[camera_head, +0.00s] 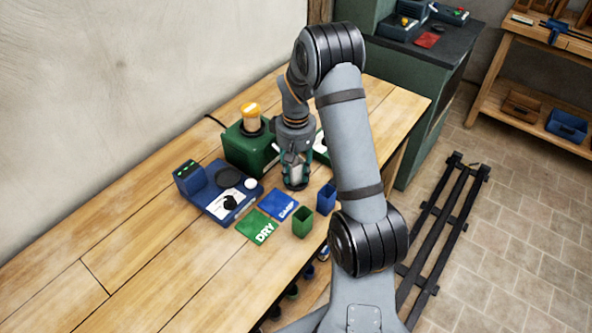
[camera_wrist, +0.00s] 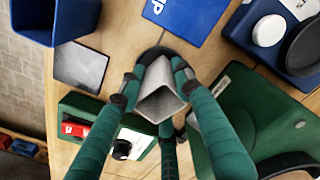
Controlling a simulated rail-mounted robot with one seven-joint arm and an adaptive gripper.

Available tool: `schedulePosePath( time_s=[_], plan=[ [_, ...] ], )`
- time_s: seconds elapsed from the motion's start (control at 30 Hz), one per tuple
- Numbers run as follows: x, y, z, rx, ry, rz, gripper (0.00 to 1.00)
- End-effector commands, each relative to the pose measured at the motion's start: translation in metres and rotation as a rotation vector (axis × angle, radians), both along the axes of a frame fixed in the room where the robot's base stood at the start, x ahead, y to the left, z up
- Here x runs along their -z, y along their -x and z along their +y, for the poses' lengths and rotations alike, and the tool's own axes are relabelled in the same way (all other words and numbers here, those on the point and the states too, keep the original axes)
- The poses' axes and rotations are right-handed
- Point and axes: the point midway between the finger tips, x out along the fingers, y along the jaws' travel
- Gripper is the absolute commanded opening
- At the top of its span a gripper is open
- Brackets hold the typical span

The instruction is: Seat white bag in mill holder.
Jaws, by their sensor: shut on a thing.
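My gripper (camera_head: 296,178) is low over the bench, and its green fingers (camera_wrist: 158,88) are shut on the white bag. The bag (camera_wrist: 160,103) looks pale grey-white and square-edged in the wrist view; a little of it shows between the fingers in the head view (camera_head: 296,172). A dark round rim (camera_wrist: 163,52), possibly the mill holder, shows behind the bag and fingertips. The fingers hide most of it, so I cannot tell whether the bag is inside it or above it. The green mill (camera_head: 245,148) with an orange-topped jar stands just left of my gripper.
A blue meter (camera_head: 222,192) stands left on the bench. A green DRY card (camera_head: 255,228) and blue DAMP card (camera_head: 280,205) lie in front, beside a green bin (camera_head: 303,222) and a blue bin (camera_head: 327,198). A green switch box (camera_wrist: 100,125) is close to the fingers.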

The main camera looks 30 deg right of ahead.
Motion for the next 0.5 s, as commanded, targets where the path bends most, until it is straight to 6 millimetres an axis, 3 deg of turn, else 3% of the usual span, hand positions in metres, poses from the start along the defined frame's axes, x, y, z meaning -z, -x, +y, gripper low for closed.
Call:
schedulePosePath(
  time_s=[0.2,0.23,0.33,0.5],
  plan=[
    [0.0055,0.0000,0.0001,0.000,0.000,0.000,0.05],
    [0.0042,-0.0001,0.0000,0.000,0.000,0.000,0.35],
    [0.0041,0.0000,0.0000,0.000,0.000,0.000,0.41],
    [0.0041,0.0001,0.0000,0.000,0.000,0.000,0.41]
  ],
)
